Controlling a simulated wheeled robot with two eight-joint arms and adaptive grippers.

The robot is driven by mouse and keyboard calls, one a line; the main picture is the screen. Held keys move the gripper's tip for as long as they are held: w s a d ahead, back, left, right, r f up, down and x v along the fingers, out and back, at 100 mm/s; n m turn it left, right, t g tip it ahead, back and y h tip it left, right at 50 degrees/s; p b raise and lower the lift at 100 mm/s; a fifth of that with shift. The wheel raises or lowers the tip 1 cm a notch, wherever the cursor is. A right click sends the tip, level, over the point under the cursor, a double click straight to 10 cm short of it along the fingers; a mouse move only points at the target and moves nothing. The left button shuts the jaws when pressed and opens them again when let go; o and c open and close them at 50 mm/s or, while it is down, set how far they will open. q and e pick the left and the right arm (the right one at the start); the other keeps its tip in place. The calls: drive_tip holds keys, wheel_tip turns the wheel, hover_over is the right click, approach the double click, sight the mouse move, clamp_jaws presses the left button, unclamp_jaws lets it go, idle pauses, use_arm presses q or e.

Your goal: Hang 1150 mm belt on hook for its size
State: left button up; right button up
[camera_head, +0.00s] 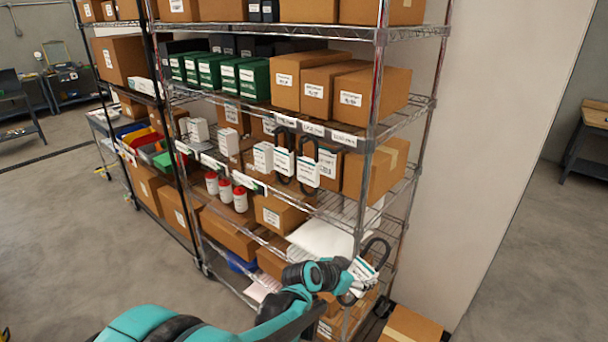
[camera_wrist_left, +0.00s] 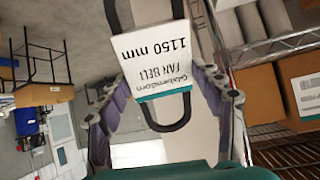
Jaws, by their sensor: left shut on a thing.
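My left gripper (camera_head: 354,282) is in front of the lower right part of the wire shelf and is shut on a black fan belt (camera_head: 377,247) in a white card sleeve. In the left wrist view, the sleeve (camera_wrist_left: 152,55) reads upside down "FAN BELT 1150 mm", with black belt loops beyond both ends. It sits between the two fingers. Two sleeved belts (camera_head: 284,160) (camera_head: 308,170) hang higher up at the shelf front, below a row of size labels (camera_head: 312,129) too small to read. No empty hook can be made out. My right gripper is not in view.
The wire shelf's front right post (camera_head: 372,110) stands near the hanging belts. Brown boxes (camera_head: 313,87), green boxes (camera_head: 214,72) and red-capped bottles (camera_head: 240,197) fill the shelves. A cardboard box (camera_head: 410,325) is at the lower right.

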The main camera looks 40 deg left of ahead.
use_arm(q)
drive_tip(key=s+a+r+n+t+y+p, duration=0.2)
drive_tip(key=a+r+n+t+y+p, duration=0.35)
drive_tip(key=a+r, duration=1.25)
drive_tip(key=w+d+m+h, duration=0.1)
drive_tip(key=w+d+h, duration=0.1)
drive_tip(key=w, duration=0.9)
drive_tip(key=shift+d, duration=0.3)
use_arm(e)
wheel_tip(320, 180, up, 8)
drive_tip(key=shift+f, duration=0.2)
use_arm(q)
drive_tip(key=shift+r, duration=0.15)
drive_tip(key=o, duration=1.3)
drive_tip(key=shift+o, duration=0.2)
drive_tip(key=s+r, duration=0.1)
drive_tip(key=s, duration=1.1)
drive_tip(key=shift+d+r, duration=0.2)
drive_tip(key=shift+d, duration=0.15)
